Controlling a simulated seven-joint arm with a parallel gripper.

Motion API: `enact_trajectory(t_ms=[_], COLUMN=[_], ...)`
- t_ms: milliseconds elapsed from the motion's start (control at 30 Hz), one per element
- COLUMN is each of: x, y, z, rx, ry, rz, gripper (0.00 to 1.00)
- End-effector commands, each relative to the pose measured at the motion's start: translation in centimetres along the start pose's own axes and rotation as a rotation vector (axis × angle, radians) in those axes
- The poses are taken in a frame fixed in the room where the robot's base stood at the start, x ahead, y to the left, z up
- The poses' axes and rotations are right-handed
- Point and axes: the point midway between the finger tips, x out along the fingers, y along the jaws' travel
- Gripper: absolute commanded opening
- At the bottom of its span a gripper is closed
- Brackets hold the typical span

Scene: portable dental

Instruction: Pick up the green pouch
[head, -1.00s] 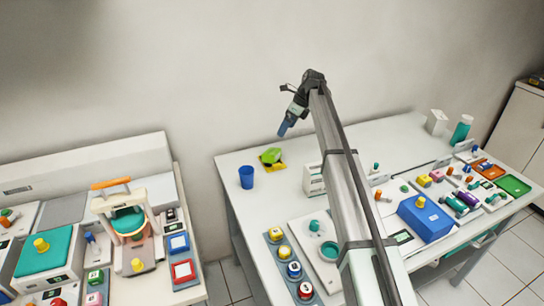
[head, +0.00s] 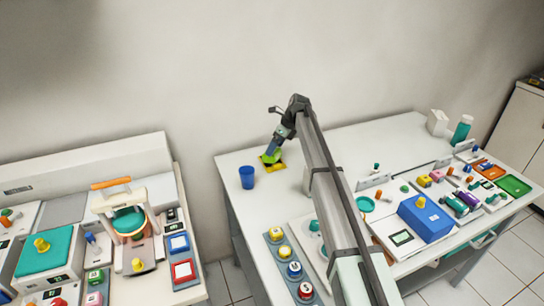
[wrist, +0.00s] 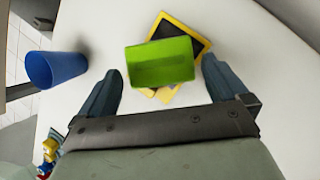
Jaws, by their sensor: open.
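The green pouch (wrist: 160,62) lies on top of a yellow-edged dark square piece (wrist: 183,27) on the white table. In the wrist view the pouch is in front of and between the two fingers of my gripper (wrist: 162,85). The fingers are open, with one on each side of the pouch's near end, and nothing is held. In the head view my gripper (head: 271,156) is right over the pouch (head: 268,157) and hides much of it. I cannot tell the height gap between fingertips and pouch.
A blue cup (head: 247,177) stands left of the pouch, and in the wrist view the cup (wrist: 55,69) is left of my fingers. A wall rises behind the table. A blue box (head: 425,220) and several small devices are on the table's right. Bare table lies right of the pouch.

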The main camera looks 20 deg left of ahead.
Motion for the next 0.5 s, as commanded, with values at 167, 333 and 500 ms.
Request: enact_trajectory(t_ms=[167,333,500], x=[2.5,3.8,3.8], y=[0.1,0.1,0.1], z=[-0.1,0.0,0.0], rx=[0.0,-0.001,-0.001], ry=[0.001,0.0,0.0], rz=[0.001,0.0,-0.001], gripper=[1.0,1.0,1.0])
